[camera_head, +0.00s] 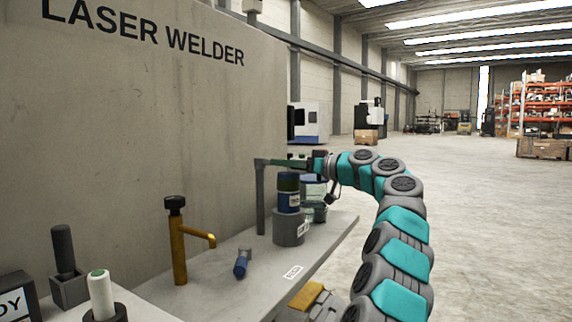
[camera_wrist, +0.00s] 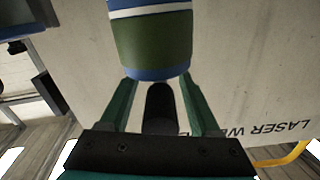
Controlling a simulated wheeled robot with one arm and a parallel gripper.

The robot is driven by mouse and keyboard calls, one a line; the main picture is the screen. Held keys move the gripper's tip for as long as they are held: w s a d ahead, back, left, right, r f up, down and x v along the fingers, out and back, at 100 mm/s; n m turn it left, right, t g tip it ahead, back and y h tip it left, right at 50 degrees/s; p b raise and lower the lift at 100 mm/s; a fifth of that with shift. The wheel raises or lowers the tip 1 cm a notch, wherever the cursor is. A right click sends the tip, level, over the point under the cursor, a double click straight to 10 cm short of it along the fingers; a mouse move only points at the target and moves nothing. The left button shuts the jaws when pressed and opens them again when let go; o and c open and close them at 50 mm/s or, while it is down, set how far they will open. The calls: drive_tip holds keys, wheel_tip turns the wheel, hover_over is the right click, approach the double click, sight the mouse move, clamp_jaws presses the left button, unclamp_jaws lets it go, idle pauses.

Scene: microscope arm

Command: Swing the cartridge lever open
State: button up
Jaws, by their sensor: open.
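A blue and green cartridge (camera_head: 288,190) stands upright in a grey round holder (camera_head: 290,228) near the bench's far end. A grey-green post (camera_head: 261,200) rises beside it, with a bar at its top reaching right over the cartridge, likely the lever. My gripper (camera_head: 312,163) is level with this bar, just above and right of the cartridge. In the wrist view the picture is upside down. The gripper (camera_wrist: 160,92) is open there, with a dark rounded piece (camera_wrist: 160,105) between its green fingers. The cartridge (camera_wrist: 152,45) fills the upper middle. I cannot tell whether the fingers touch anything.
The bench (camera_head: 225,285) runs along the concrete wall (camera_head: 150,110). A bronze post with a spout (camera_head: 179,245), a small blue-ended tool (camera_head: 242,263), a dark upright handle (camera_head: 63,255) and a white cylinder (camera_head: 101,293) stand or lie nearer. Open floor (camera_head: 470,210) is at right.

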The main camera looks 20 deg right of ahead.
clamp_jaws()
idle(0.4)
idle(0.9)
